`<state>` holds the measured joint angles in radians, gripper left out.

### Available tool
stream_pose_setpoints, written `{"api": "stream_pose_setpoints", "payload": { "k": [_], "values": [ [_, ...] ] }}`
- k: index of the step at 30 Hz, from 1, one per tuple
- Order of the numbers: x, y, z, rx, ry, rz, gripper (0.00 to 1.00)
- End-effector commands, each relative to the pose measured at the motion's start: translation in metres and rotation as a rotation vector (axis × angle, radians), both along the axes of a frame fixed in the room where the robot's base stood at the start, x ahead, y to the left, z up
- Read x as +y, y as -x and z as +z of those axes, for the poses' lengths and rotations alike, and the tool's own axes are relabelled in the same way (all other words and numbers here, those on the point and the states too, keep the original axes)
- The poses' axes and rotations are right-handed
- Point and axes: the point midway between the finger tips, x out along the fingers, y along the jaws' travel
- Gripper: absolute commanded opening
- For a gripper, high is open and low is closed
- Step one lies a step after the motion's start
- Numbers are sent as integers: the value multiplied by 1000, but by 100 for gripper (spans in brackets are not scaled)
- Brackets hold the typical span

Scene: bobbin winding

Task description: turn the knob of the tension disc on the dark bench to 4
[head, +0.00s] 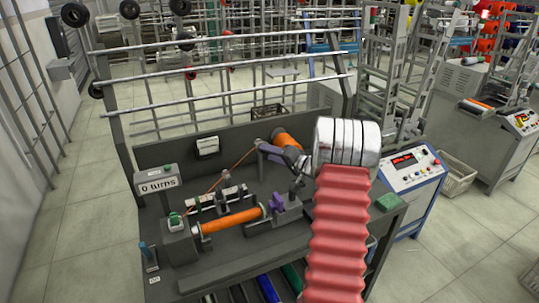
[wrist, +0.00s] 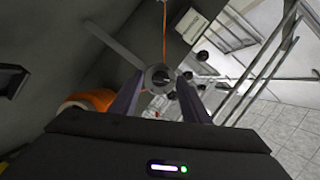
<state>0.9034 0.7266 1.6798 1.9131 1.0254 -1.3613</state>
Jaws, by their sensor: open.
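The tension disc (wrist: 158,73) shows in the wrist view as a small round grey part with a darker knob at its middle, ahead of my fingertips. An orange thread rises from it. Its scale numbers are too small to read. My gripper (wrist: 158,98) is open, one purple-grey finger on each side of the disc's lower part; I cannot tell whether they touch it. In the head view my gripper (head: 262,148) reaches to the back of the dark bench (head: 230,262), where the fingers and arm largely hide the disc.
An orange spool (head: 287,138) stands close beside my gripper, and also shows left in the wrist view (wrist: 88,101). A rail frame (head: 225,97) rises behind.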

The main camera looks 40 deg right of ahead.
Motion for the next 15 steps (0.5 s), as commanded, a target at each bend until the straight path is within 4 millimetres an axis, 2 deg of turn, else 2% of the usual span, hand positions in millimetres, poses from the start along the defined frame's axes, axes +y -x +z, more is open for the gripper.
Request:
{"api": "stream_pose_setpoints", "payload": {
  "k": [10, 15],
  "values": [
    [0, -4, 0, -1, 0, 0, 42],
    [0, -3, 0, 0, 0, -1, 30]
  ]
}}
